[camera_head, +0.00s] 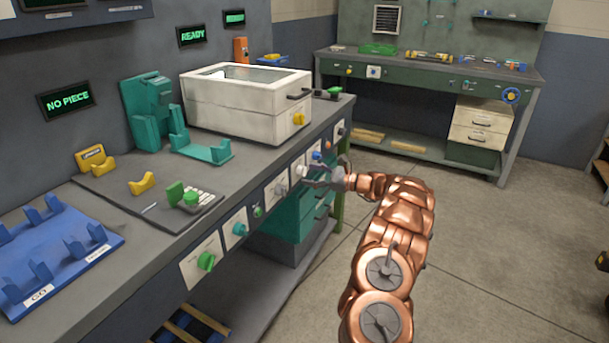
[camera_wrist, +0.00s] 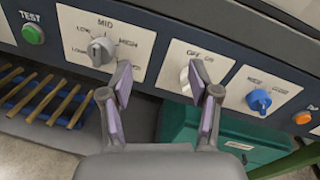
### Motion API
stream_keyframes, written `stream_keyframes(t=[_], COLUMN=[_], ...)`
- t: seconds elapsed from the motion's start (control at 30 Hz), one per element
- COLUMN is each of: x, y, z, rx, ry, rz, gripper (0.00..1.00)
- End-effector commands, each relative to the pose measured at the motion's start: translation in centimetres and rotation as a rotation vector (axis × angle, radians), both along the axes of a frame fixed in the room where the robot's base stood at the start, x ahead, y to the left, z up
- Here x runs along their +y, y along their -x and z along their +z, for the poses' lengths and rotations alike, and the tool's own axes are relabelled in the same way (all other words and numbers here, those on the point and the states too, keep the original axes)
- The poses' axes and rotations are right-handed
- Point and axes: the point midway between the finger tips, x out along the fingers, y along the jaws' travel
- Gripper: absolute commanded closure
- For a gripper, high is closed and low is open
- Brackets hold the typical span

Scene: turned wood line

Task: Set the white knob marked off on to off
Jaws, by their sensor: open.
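The white knob (camera_wrist: 185,79) sits on a pale plate marked OFF and ON in the wrist view. My right fingertip partly covers it, so I cannot tell which mark it points to. In the head view the white knob (camera_head: 301,171) shows on the front panel of the bench, just left of my gripper. My gripper (camera_wrist: 159,72) is open and empty, its fingers pointing at the panel. The knob lies nearer the right finger than the left; I cannot tell if they touch. My gripper (camera_head: 318,180) also shows in the head view.
A grey knob (camera_wrist: 100,51) marked LOW, MID, HIGH and a green TEST button (camera_wrist: 33,34) are to the left. A blue knob (camera_wrist: 259,101) and an orange one (camera_wrist: 302,118) are to the right. A teal cabinet (camera_wrist: 237,136) stands below. Open floor (camera_head: 480,260) lies right of my arm.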

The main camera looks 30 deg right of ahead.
Motion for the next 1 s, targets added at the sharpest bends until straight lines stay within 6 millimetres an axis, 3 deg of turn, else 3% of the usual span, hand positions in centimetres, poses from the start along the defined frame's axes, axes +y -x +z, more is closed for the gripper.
stream_keyframes(t=[0.1,0.33,1.0], x=[-3.6,-6.2,-2.3], y=[0.5,0.9,-5.4], z=[-2.3,-3.5,-3.5], rx=[-0.001,-0.005,-0.004], ry=[-0.029,-0.053,-0.055], rz=[-0.064,-0.112,-0.109], gripper=[0.39,0.39,0.39])
